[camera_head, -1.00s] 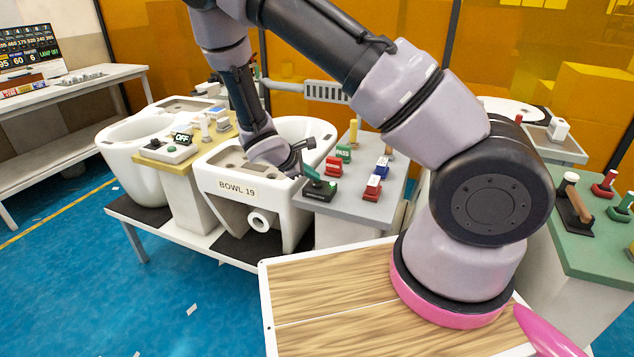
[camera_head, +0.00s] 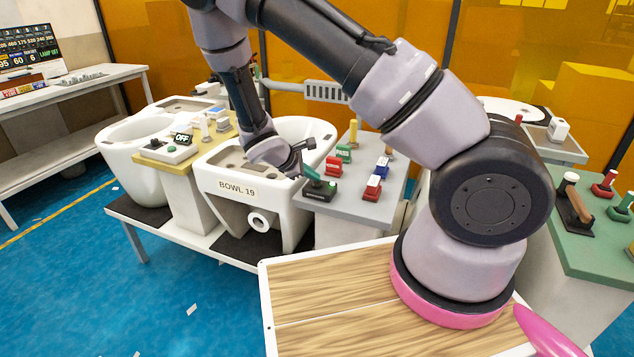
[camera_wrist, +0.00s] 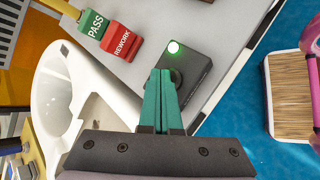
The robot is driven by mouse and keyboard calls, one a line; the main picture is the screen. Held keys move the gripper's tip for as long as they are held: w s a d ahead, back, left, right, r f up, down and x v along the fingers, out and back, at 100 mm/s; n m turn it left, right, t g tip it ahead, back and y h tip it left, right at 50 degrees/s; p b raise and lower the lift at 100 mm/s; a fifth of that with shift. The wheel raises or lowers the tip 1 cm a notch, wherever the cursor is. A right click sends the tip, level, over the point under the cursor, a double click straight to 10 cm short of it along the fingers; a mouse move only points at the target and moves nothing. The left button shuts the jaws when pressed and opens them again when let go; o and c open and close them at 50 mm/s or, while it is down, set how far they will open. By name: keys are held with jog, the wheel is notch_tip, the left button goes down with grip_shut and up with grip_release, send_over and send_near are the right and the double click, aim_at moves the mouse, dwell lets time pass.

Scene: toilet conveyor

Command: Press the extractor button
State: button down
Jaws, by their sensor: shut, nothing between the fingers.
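A dark box with a lit green lamp (camera_wrist: 188,62) sits at the near corner of the grey stand in the wrist view. I take it to be the extractor button's housing; it also shows in the head view (camera_head: 320,191), where its label is too small to read. My gripper (camera_wrist: 163,76) has green fingers, closed together and empty. The fingertips are at the end of the box beside the lamp and cover the part under them, so I cannot tell whether they touch or press a button. In the head view my gripper (camera_head: 311,172) is just above the box.
A green PASS block (camera_wrist: 94,24) and red REWORK block (camera_wrist: 121,42) stand on the same grey stand (camera_head: 352,206). The white toilet marked BOWL 19 (camera_head: 237,189) is directly left of it. A yellow-topped stand with an OFF sign (camera_head: 182,138) is farther left.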

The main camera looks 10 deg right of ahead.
aim_at(314, 183)
jog(key=shift+f, duration=0.4)
jog(key=shift+r, duration=3.45)
jog(key=shift+r, duration=0.1)
